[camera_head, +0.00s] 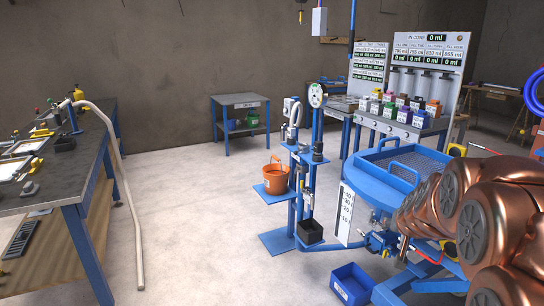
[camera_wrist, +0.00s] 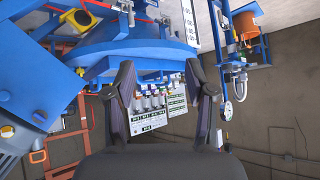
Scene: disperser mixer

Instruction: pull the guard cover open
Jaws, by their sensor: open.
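A blue mesh panel with raised blue bar handles (camera_head: 400,168), which looks like the guard cover, lies flat on top of the blue mixer vessel (camera_head: 365,190) at right of centre in the head view. The wrist view appears upside down. In it my gripper (camera_wrist: 166,78) is open, with two dark fingers spread apart and nothing between them. The large blue round body (camera_wrist: 130,52) lies beyond the fingers, apart from them as far as I can tell. My copper arm hides the vessel's right side in the head view, and the gripper is not seen there.
A blue stand with an orange bucket (camera_head: 276,177) is left of the vessel. A blue bin (camera_head: 352,283) sits on the floor below. A workbench (camera_head: 70,165) is far left. Filling panels (camera_head: 432,55) stand behind. The floor between bench and stand is clear.

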